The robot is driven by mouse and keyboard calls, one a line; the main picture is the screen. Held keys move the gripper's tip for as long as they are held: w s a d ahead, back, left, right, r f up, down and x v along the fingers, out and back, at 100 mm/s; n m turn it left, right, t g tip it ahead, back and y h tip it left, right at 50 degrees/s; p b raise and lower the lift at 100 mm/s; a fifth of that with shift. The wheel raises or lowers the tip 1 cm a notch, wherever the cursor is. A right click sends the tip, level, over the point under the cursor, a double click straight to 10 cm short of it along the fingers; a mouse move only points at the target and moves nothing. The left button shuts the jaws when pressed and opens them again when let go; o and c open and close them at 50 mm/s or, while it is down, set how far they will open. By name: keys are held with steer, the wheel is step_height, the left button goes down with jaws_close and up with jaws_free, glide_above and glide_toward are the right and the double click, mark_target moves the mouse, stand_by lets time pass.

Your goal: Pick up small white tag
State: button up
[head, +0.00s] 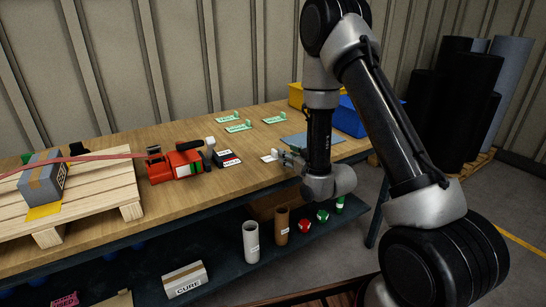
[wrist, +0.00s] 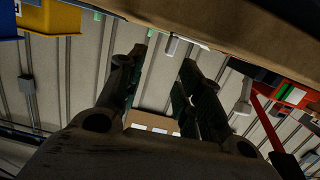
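The small white tag (head: 267,157) lies on the wooden workbench, right of the middle, just left of my gripper's fingers. In the wrist view, which looks upside down, a small white piece (wrist: 172,45) that appears to be the tag shows beyond and between the fingertips. My gripper (head: 287,159) is held low over the bench near its front edge, pointing left. In the wrist view its two dark fingers (wrist: 163,58) are spread apart with nothing visible between their pads. I cannot tell whether a finger touches the tag.
A pallet (head: 110,194) stands left. Rolls and boxes sit on the lower shelf (head: 220,262).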

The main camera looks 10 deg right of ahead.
mark_target(276, 152)
steer(key=shift+s+a+f+t+y, duration=0.15)
steer(key=shift+s+f+t, duration=0.1)
steer(key=shift+f, duration=0.2)
steer(key=shift+s+a+f+t+y, duration=0.15)
steer(key=shift+s+f, duration=0.05)
steer(key=shift+f, duration=0.2)
steer(key=shift+w+a, duration=0.1)
steer(key=x, duration=0.7)
steer(key=shift+w+r, duration=0.1)
steer(key=shift+w, duration=0.15)
steer(key=shift+c, duration=0.4)
jaws_close()
